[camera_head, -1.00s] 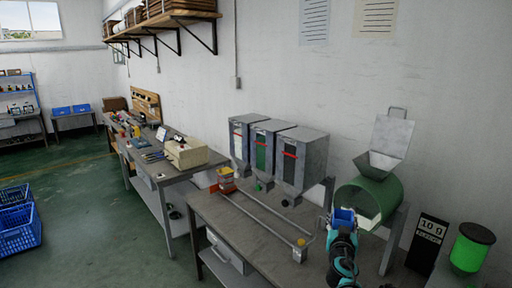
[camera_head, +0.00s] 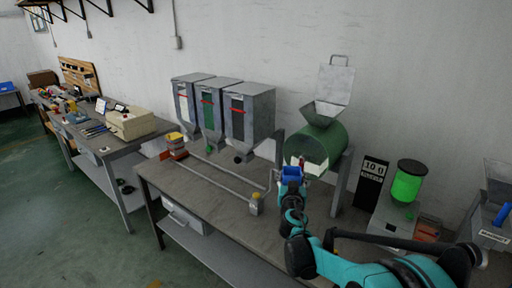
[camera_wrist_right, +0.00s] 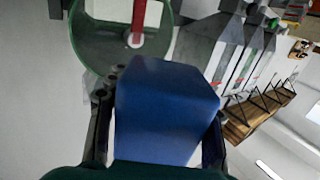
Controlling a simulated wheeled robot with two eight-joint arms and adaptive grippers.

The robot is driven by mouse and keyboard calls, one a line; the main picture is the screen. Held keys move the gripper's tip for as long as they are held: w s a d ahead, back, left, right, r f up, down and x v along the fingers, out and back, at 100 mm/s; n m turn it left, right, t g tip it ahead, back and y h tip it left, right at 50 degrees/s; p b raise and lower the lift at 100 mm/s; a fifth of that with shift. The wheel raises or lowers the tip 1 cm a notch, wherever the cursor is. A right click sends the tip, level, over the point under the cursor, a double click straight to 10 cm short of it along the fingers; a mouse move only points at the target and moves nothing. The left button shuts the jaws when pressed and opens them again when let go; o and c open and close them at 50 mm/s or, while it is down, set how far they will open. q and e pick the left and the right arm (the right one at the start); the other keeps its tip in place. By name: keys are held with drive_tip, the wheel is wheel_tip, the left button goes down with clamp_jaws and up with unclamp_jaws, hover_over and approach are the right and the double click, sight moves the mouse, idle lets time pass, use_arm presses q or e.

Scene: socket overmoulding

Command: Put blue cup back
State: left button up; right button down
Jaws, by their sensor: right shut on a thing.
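The blue cup (camera_head: 291,174) is in my right gripper (camera_head: 290,184), in front of the open mouth of the green drum. In the right wrist view the blue cup (camera_wrist_right: 164,108) fills the middle, with the dark fingers of my right gripper (camera_wrist_right: 158,128) on both sides of it. The gripper is shut on the cup. The cup's inside is hidden in the wrist view. My left gripper is not in view.
The green drum (camera_head: 333,140) with a metal hopper stands at the bench's right end. A scale with a green container (camera_head: 408,181) and a number sign (camera_head: 371,181) stand to the right. The bench (camera_head: 181,188) has free room in front.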

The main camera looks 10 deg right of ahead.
drive_tip(key=s+a+f+n+y, duration=0.3)
drive_tip(key=s+a+f+y, duration=0.2)
drive_tip(key=s+a+f, duration=0.3)
drive_tip(key=a+f, duration=0.2)
drive_tip(key=shift+s+a+n+t, duration=0.3)
drive_tip(key=shift+s+a+t, duration=0.05)
drive_tip(key=shift+s+t, duration=0.05)
